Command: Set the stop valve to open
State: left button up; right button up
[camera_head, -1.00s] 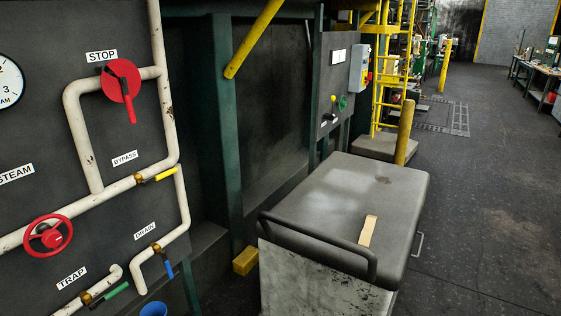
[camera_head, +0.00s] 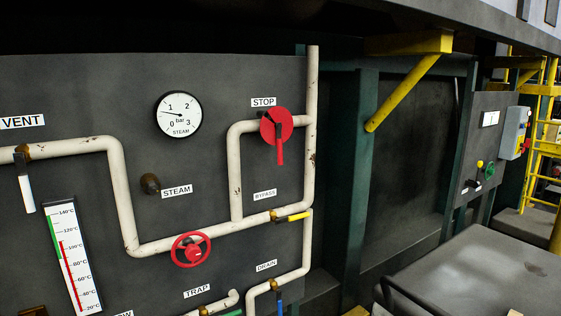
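The stop valve (camera_head: 277,127) is a red round disc with a red lever handle (camera_head: 280,152) that hangs straight down. It sits under the STOP label (camera_head: 263,102), at the upper right of the grey pipe panel, on the white pipe loop near its corner with the vertical pipe. Neither of my grippers shows in the head view, and nothing touches the valve.
A grey-topped cart (camera_head: 480,265) stands at the lower right. A yellow brace (camera_head: 402,93) slants right of the panel.

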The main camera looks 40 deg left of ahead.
aim_at(283, 118)
jog(key=u, duration=0.35)
jog(key=i+l+u, duration=0.1)
jog(key=u, duration=0.35)
jog(key=l+u, duration=0.25)
jog(key=u, duration=0.2)
jog(key=i+l+u, duration=0.1)
jog(key=u, duration=0.35)
jog(key=l+u, duration=0.25)
jog(key=l, duration=0.6)
jog(key=k+l+u, duration=0.1)
jog(key=l+u, duration=0.2)
jog(key=l, duration=0.95)
jog(key=k, duration=0.05)
